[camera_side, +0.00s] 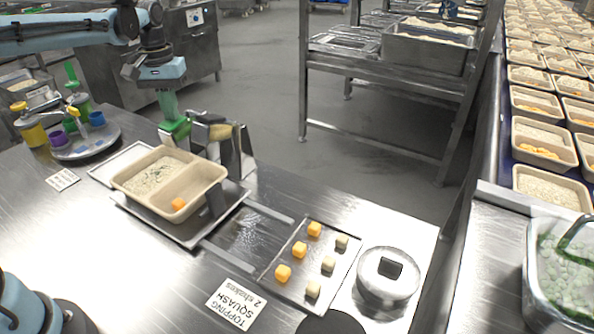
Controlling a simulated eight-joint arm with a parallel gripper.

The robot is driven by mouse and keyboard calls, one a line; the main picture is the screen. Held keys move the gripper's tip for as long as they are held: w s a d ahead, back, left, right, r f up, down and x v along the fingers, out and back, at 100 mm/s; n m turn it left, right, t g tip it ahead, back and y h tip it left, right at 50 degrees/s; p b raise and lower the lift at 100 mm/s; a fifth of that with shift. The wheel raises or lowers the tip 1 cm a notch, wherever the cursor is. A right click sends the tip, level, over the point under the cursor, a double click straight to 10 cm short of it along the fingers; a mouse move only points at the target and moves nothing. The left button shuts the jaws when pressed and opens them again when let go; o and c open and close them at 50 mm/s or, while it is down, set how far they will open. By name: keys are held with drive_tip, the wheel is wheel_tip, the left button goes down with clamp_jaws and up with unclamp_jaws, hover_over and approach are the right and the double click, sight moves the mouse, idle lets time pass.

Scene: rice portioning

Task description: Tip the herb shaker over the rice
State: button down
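A tan tray (213,172) with two compartments stands on the metal bench. Rice (150,176) with green flecks fills its larger, left compartment. An orange cube (178,204) lies in the smaller, right one. My gripper (165,84) is above and behind the tray, pointing down. It appears shut on the upright stem of a green shaker (174,127), which I take as the herb shaker. The shaker's wider lower end is near the tray's back edge, beside dark upright metal plates. The fingertips are small and partly hidden.
A round stand (87,147) at left holds yellow, purple, blue and green containers. A metal sheet (318,245) with orange and pale cubes lies front right, beside a lidded pot (388,275). Upright plates (229,148) stand behind the tray.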

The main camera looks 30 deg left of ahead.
drive_tip(key=shift+w+r, duration=0.2)
drive_tip(key=shift+r, duration=0.55)
drive_tip(key=shift+w+r, duration=0.25)
drive_tip(key=shift+r, duration=0.55)
drive_tip(key=shift+w+r, duration=0.2)
drive_tip(key=shift+r, duration=0.55)
drive_tip(key=shift+s+d+r, duration=0.2)
drive_tip(key=shift+s+d, duration=0.05)
drive_tip(key=shift+d, duration=0.15)
drive_tip(key=s+d+f+m+t, duration=0.3)
drive_tip(key=s+d, duration=0.4)
drive_tip(key=s, duration=0.1)
drive_tip(key=s+d+f+m+t, duration=0.3)
drive_tip(key=s+d+t, duration=0.1)
drive_tip(key=s+d, duration=0.3)
drive_tip(key=shift+s+f, duration=0.15)
drive_tip(key=shift+s, duration=0.55)
